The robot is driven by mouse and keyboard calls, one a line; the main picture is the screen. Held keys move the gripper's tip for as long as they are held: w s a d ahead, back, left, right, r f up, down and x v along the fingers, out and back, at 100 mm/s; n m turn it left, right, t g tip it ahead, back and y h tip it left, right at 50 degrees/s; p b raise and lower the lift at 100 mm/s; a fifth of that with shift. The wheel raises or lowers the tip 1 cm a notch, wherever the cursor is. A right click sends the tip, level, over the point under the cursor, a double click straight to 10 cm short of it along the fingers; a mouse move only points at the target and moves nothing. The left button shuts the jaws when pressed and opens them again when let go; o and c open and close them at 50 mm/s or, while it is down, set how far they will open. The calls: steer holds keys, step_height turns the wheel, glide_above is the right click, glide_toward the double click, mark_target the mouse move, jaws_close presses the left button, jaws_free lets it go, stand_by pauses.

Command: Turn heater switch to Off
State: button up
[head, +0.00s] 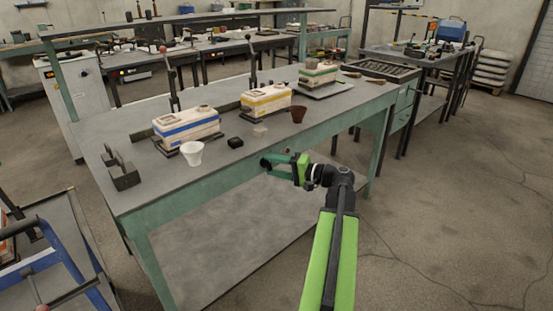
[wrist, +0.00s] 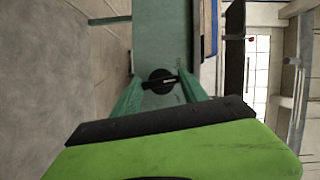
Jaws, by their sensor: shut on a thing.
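The heater switch is a round black knob (wrist: 162,81) with a raised bar, on the green front rail of the workbench (head: 212,181). In the wrist view it lies between the two green fingers of my gripper (wrist: 160,86), and the bar runs roughly across from finger to finger. In the head view my gripper (head: 270,163) reaches the rail, with the dark knob at its tip. The gripper is shut on the switch. I cannot read any Off mark or the switch's setting.
On the bench stand cream boxes with blue (head: 187,128), yellow (head: 266,99) and green (head: 319,74) stripes. A white cup (head: 192,152), a small black block (head: 235,142) and a brown cup (head: 298,114) are near the front edge.

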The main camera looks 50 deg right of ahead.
steer(key=n+p, duration=0.1)
steer(key=n+g+h+p, duration=0.1)
steer(key=n+p, duration=0.1)
steer(key=shift+a+r+n, duration=0.2)
steer(key=shift+n, duration=0.1)
steer(key=shift+f+n+g+h+p, duration=0.15)
steer(key=shift+n+g+h+p, duration=0.4)
steer(key=shift+n, duration=0.35)
steer(key=shift+s, duration=0.1)
steer(key=o, duration=1.4)
steer(key=shift+c, duration=0.2)
steer(key=shift+d, duration=0.1)
steer(key=p+v, duration=0.5)
steer(key=v, duration=1.2)
steer(key=shift+s, duration=0.15)
